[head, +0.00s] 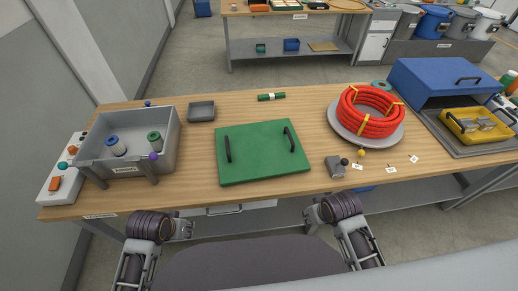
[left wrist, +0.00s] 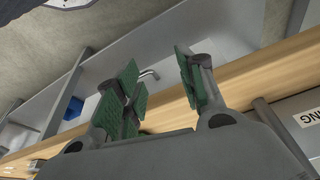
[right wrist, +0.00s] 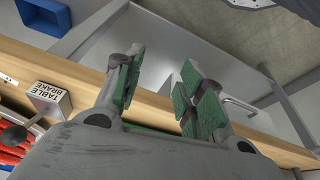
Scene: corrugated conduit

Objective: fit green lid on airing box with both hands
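The green lid (head: 262,165) lies flat in the middle of the table, with two black handles, a left one (head: 228,149) and a right one (head: 290,139). The grey open box (head: 169,134), which I take as the airing box, stands at the left of the table. It holds a blue-and-white spool (head: 116,146) and a green-topped spool (head: 154,141). My left gripper (head: 187,228) is open and empty in front of the table edge; its green-padded fingers are apart in the left wrist view (left wrist: 158,65). My right gripper (head: 309,217) is likewise open and empty (right wrist: 163,65).
A small grey tray (head: 201,111) sits behind, between box and lid. A control panel (head: 57,178) is at the far left.

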